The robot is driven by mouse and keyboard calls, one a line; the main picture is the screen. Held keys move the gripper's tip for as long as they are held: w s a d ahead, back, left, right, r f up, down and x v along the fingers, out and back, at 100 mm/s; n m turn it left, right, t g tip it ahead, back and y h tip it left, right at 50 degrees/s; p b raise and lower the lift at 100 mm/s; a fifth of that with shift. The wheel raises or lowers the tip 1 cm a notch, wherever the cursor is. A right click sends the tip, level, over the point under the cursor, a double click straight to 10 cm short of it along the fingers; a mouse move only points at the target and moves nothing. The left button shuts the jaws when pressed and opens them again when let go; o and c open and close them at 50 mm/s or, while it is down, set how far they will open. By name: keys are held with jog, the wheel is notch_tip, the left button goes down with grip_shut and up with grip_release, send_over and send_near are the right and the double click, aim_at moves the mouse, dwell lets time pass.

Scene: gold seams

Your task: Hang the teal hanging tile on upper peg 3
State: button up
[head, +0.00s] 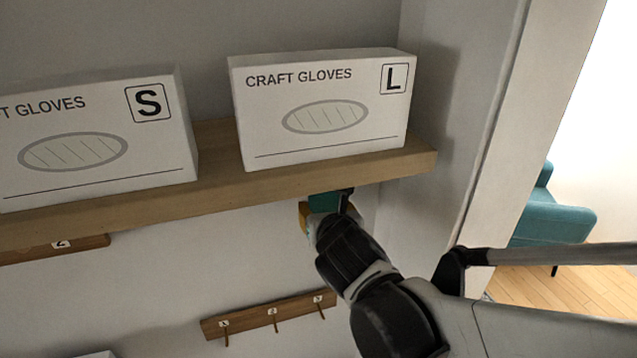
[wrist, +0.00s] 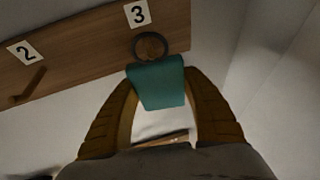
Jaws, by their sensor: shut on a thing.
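The teal hanging tile (wrist: 157,84) has a dark ring (wrist: 150,46) at its top. My gripper (wrist: 160,78) is shut on the tile, one yellow-brown finger on each side. In the wrist view the ring lies in front of the wooden rail (wrist: 85,52), just below the label 3 (wrist: 137,13). Peg 3 cannot be made out, so I cannot tell whether the ring is around it. Peg 2 (wrist: 28,86) is bare at the left. In the head view the tile (head: 324,202) shows small under the shelf, beside my gripper (head: 322,211).
A wooden shelf (head: 215,180) with glove boxes marked S (head: 95,140) and L (head: 320,110) overhangs my gripper closely. A side wall (head: 455,130) stands to the right. A lower rail (head: 270,315) with bare pegs and another rail (head: 85,244) at left are below the shelf.

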jog(key=shift+w+a+f+b, duration=0.15)
jog(key=shift+w+f+b, duration=0.25)
jog(key=shift+w+b, duration=0.15)
dwell(0.9)
jog(key=o, duration=1.3)
jog(key=shift+s, duration=0.1)
